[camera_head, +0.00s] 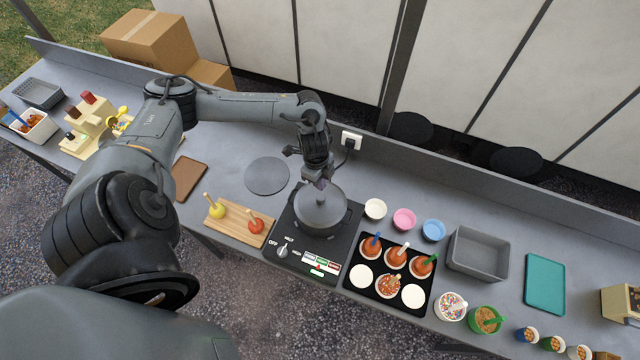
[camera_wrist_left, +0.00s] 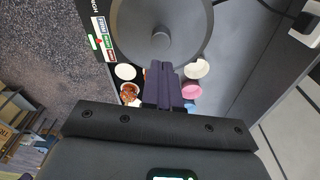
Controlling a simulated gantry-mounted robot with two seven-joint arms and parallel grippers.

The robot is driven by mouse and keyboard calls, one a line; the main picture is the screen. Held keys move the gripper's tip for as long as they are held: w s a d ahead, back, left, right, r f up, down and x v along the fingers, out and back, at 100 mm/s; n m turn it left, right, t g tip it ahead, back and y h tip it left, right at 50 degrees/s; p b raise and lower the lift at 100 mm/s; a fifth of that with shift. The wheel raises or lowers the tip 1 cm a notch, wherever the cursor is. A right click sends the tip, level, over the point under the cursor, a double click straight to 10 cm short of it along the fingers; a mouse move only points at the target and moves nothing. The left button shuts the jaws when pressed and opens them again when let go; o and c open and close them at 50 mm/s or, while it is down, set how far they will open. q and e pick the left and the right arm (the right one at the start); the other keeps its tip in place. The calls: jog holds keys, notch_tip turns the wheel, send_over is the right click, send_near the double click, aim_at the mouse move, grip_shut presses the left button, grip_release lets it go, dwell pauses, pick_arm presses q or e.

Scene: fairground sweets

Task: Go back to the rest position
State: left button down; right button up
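My left arm reaches in from the left in the head view, and its gripper (camera_head: 319,182) is just above the lidded grey pot (camera_head: 320,210). The pot stands on the black hot plate (camera_head: 285,225). In the left wrist view the two dark fingers (camera_wrist_left: 163,70) are together with nothing seen between them. The lid's round knob (camera_wrist_left: 161,40) shows beyond the fingertips, apart from them in that picture. My right gripper is in neither view.
Left of the hot plate is a wooden board (camera_head: 238,228) with two apples on sticks. Right of it are a black tray (camera_head: 379,286) with several dipped apples, small coloured cups, a grey bin (camera_head: 478,254) and a teal board (camera_head: 545,284). A plug (camera_head: 350,141) sits behind.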

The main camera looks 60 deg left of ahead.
pick_arm(q)
jog(key=shift+r, duration=0.4)
